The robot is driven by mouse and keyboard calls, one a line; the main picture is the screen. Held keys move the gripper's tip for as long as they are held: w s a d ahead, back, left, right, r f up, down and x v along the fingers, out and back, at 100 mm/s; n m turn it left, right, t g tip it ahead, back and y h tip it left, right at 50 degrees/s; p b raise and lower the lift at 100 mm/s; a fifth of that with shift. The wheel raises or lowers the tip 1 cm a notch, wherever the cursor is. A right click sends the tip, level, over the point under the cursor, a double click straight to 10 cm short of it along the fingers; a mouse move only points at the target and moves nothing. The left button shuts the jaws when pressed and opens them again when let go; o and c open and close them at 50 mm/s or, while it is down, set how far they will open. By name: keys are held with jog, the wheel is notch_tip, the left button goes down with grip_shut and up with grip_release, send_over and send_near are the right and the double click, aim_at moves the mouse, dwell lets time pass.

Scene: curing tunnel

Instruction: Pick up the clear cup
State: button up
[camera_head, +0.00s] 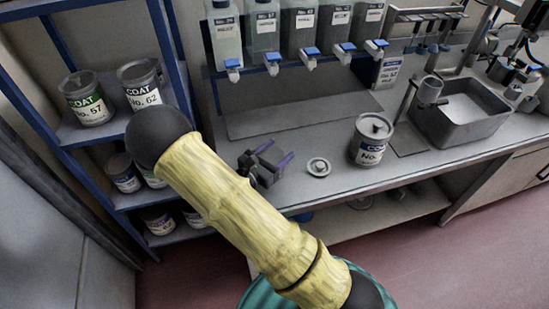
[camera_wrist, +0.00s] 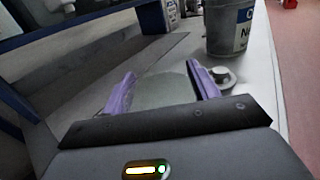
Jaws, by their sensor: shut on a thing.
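The clear cup (camera_wrist: 165,92) is a see-through, faintly grey-green shape between the two purple fingers of my gripper (camera_wrist: 160,74) in the wrist view. The fingers are shut on its sides. In the head view my gripper (camera_head: 275,154) is over the counter, in front of the row of dispensers, with its purple fingers pointing right. I cannot make out the cup there. Whether the cup's bottom touches the counter is hard to tell.
A small round lid (camera_head: 318,167) lies on the counter right of my gripper. A grey labelled can (camera_head: 370,140) stands beyond it, then a sink (camera_head: 465,112). Dispensers with blue taps (camera_head: 305,30) hang behind. A blue shelf (camera_head: 90,135) with coat cans stands left.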

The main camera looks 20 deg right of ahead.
notch_tip(320, 180, up, 10)
dwell(0.5)
jog(key=shift+f, duration=0.2)
dwell(0.4)
